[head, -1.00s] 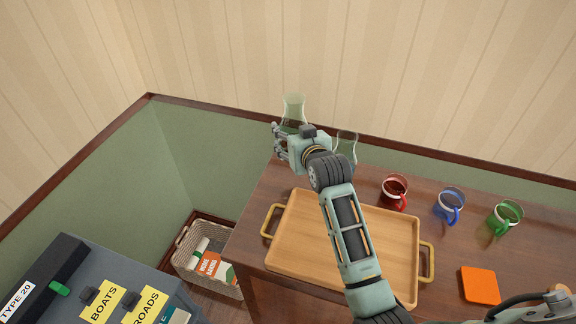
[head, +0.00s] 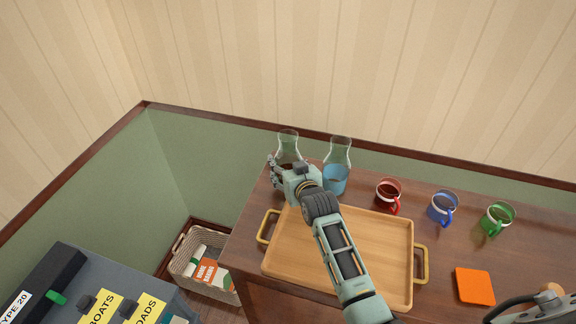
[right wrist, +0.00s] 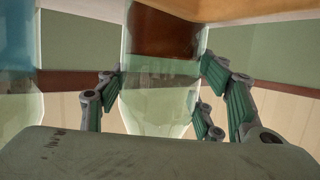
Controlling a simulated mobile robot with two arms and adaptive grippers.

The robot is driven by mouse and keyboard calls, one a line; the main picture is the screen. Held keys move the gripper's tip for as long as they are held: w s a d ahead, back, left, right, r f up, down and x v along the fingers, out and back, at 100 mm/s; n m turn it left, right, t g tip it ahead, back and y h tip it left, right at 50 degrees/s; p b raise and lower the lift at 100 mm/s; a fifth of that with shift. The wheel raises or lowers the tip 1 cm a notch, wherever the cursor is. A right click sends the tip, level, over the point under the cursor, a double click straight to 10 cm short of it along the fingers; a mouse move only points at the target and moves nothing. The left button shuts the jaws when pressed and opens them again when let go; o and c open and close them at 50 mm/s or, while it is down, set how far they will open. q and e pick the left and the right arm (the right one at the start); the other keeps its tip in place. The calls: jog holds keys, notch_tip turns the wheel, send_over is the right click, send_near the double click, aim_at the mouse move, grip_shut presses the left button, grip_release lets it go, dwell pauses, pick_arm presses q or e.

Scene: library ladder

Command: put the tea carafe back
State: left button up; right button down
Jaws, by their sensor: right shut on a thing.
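The tea carafe (head: 289,146) is clear glass with a flared top and stands out above my right gripper (head: 281,173) at the back left of the table. In the right wrist view, the tea carafe (right wrist: 160,30) shows upside down with brown tea inside, between the fingers of my right gripper (right wrist: 160,88). The gripper is shut on its body. The carafe looks upright and close to the tabletop; I cannot tell whether its base touches. The gripper hides its lower part in the head view. My left gripper is out of view.
A carafe of blue liquid (head: 336,178) stands just right of the tea carafe. A wooden tray (head: 350,240) lies in front. Red (head: 388,194), blue (head: 443,208) and green (head: 497,218) mugs stand to the right, near an orange square (head: 474,286). The wall is behind.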

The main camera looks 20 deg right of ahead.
jog(key=c, duration=0.5)
grip_release()
jog(key=shift+s, duration=0.1)
jog(key=shift+r, duration=0.15)
jog(key=v, duration=1.2)
